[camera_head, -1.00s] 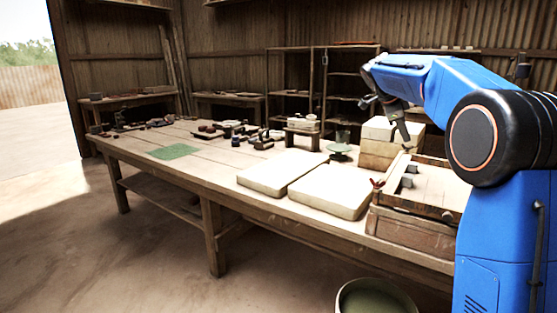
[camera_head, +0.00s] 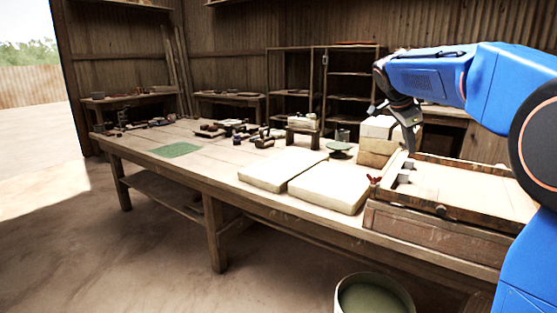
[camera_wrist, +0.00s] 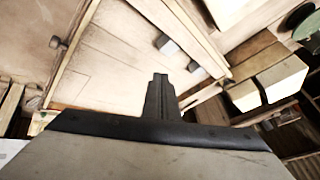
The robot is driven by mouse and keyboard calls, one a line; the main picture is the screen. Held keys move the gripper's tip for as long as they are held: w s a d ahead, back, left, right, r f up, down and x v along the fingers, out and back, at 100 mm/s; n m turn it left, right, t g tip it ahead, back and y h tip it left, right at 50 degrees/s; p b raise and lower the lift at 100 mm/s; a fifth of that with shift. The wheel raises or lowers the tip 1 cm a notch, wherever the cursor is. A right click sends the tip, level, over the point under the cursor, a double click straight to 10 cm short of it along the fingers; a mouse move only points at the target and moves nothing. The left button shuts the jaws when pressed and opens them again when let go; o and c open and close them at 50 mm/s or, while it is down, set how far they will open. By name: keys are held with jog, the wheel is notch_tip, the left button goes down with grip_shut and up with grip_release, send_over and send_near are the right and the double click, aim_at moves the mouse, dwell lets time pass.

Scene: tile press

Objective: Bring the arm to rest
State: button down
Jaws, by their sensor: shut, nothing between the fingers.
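My gripper (camera_head: 410,142) hangs from my blue arm at the right of the head view, pointing down. It is above the left end of the wooden tray-like press box (camera_head: 440,212), beside the stacked pale blocks (camera_head: 376,128). In the wrist view the closed fingers (camera_wrist: 160,90) show as one dark narrow shape, with nothing held. Below them are the box's wooden rail (camera_wrist: 180,25) and small grey blocks (camera_wrist: 166,44). Whether the fingertips touch anything cannot be told.
Two pale slabs (camera_head: 330,187) lie on the long wooden table (camera_head: 225,180). A green mat (camera_head: 176,150), small tools and a green round stand (camera_head: 340,147) are also on it. A bucket (camera_head: 374,298) stands on the floor in front. Shelves line the back wall.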

jog(key=s+a+f+n+y, duration=0.1)
jog(key=s+a+f+n, duration=0.3)
jog(key=s, duration=1)
jog(key=s+a+f+n+t+y, duration=0.1)
jog(key=s+a+f+n, duration=0.3)
jog(key=s+f+n, duration=0.4)
jog(key=s+a+f+n+y, duration=0.3)
jog(key=s+f, duration=0.8)
jog(key=s, duration=0.9)
jog(key=n, duration=0.2)
jog(key=shift+a+f+n, duration=0.35)
jog(key=shift+a+n, duration=0.05)
